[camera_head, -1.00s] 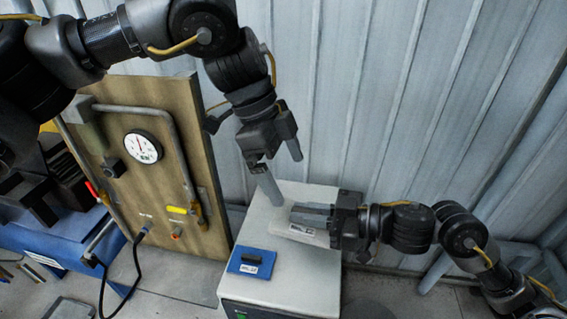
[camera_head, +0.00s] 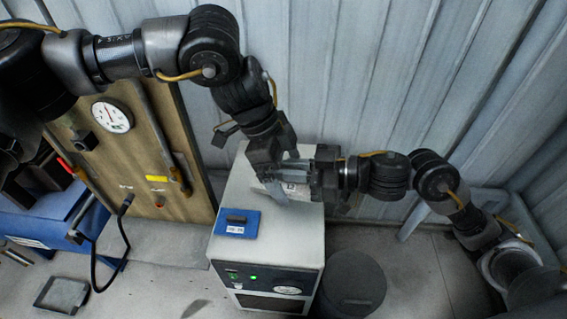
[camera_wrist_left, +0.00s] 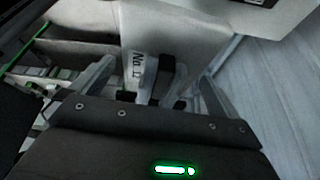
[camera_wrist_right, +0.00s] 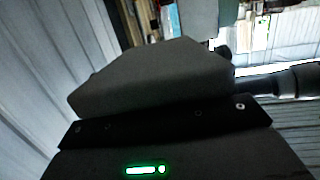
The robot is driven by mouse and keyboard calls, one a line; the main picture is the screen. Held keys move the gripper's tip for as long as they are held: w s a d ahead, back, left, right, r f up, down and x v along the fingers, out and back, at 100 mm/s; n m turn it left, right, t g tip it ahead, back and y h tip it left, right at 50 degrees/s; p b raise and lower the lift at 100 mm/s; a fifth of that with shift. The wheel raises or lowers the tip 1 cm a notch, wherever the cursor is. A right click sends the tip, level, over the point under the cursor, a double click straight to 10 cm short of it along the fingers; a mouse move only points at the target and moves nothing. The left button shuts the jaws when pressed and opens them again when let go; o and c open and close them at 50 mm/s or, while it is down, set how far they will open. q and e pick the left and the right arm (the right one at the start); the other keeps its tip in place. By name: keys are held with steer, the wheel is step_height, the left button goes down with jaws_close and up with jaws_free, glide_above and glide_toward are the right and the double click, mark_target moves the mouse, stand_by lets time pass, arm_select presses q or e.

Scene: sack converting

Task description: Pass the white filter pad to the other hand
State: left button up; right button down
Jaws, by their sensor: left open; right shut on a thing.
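The white filter pad (camera_head: 298,188) is in my right gripper (camera_head: 303,172), above the pale machine cabinet, and is partly hidden by both grippers in the head view. In the right wrist view it appears as a shaded grey block (camera_wrist_right: 150,78) filling the space in front of the jaws. My left gripper (camera_head: 274,178) is open and close beside the pad. In the left wrist view, a white surface with dark lettering, apparently the pad (camera_wrist_left: 138,68), shows between the spread fingers (camera_wrist_left: 158,80). I cannot tell whether the left fingers touch it.
The cabinet (camera_head: 262,252) stands below the grippers with a blue block (camera_head: 237,223) on top. A wooden gauge panel (camera_head: 150,150) is at left, a dark round bin (camera_head: 352,282) at right. A corrugated wall (camera_head: 400,80) rises close behind.

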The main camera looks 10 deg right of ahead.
arm_select(q)
steer(key=c, duration=0.7)
steer(key=shift+c, duration=1)
arm_select(e)
steer(key=c, duration=1.9)
jaws_free()
steer(key=o, duration=0.6)
steer(key=shift+c, duration=0.2)
steer(key=shift+d, duration=0.1)
